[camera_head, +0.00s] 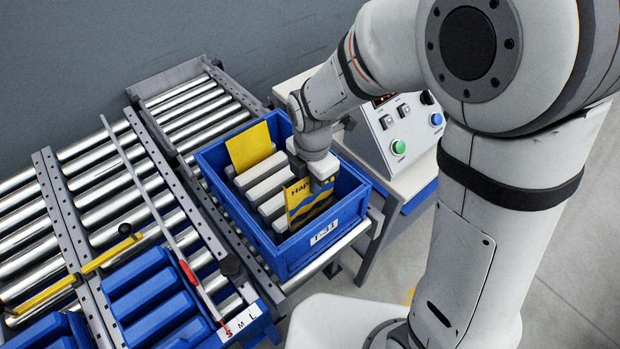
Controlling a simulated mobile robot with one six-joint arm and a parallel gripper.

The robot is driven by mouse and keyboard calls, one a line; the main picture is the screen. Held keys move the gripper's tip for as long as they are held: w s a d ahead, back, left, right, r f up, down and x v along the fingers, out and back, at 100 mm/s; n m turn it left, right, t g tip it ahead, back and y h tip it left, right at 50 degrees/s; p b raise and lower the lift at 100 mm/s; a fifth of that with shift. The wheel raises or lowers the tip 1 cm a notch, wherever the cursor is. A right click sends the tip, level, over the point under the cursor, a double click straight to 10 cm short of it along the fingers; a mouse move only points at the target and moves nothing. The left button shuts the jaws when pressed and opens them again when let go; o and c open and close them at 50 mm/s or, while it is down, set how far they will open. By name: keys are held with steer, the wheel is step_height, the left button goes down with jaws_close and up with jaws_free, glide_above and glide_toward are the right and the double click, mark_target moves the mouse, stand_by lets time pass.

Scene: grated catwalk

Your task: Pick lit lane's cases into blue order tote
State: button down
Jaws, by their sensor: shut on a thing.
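The blue order tote (325,243) stands open in the middle of the view. Inside it are several pale grey ribs or blocks (265,187) in a row. A plain yellow flat piece (250,147) stands upright at the tote's back left. My gripper (318,172) reaches down into the tote's right part and is shut on a yellow and blue case (305,204) with partly hidden lettering. That case is upright inside the tote walls; its lower end is hard to see, so I cannot tell whether it touches the bottom. I cannot make out which lane is lit.
Roller lanes (85,180) with metal side rails fill the left. Blue ribbed pieces (150,300) lie at their near end, beside a red-tipped rod (165,215) and an S M L label (240,322). A control box (400,130) with green and blue buttons stands right behind the tote.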

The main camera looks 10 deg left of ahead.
mark_target(312, 201)
steer(key=shift+f, duration=0.15)
steer(key=shift+f+b, duration=3.4)
steer(key=shift+f, duration=0.75)
steer(key=c, duration=1)
jaws_free()
steer(key=shift+o, duration=0.2)
step_height(312, 201, up, 8)
steer(key=p, duration=0.6)
